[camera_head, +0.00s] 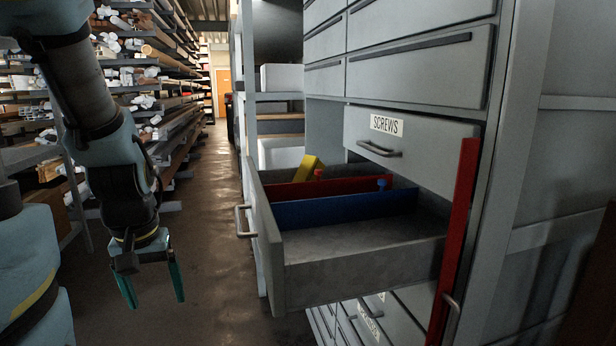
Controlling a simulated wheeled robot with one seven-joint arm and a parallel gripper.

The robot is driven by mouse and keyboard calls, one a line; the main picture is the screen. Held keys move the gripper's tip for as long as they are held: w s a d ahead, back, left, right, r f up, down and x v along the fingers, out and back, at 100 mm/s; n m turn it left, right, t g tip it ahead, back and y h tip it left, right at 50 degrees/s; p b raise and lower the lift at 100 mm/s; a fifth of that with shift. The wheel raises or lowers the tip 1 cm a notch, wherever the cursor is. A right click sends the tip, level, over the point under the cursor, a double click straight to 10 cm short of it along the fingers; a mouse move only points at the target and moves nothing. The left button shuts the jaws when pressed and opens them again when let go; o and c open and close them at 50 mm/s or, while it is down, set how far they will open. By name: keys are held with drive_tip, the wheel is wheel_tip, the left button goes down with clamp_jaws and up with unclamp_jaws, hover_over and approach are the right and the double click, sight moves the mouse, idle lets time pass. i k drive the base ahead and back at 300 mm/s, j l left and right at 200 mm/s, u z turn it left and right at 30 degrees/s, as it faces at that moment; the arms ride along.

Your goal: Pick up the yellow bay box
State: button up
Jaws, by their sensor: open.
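The yellow bay box (307,169) shows as a small tilted yellow shape at the back of the open drawer (360,267), behind the red divider (345,186). Its lower part is hidden by the divider. My gripper (152,287) hangs at the left, pointing down, with its two green fingers apart and nothing between them. It is outside the drawer, to the left of the drawer's front handle, well apart from the yellow box.
A blue divider (340,209) with a blue knob crosses the drawer; its near bay looks empty. A drawer labelled SCREWS (405,146) sticks out above. A red upright bar (453,240) stands at the right. Racks (150,80) line the left; the aisle floor (215,200) is clear.

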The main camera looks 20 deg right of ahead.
sight(305, 172)
drive_tip(key=i+l+u, duration=0.1)
drive_tip(key=i, duration=0.15)
drive_tip(key=i+j+u, duration=0.25)
drive_tip(key=i, duration=0.4)
drive_tip(key=i+j+u, duration=0.15)
drive_tip(key=i, duration=0.2)
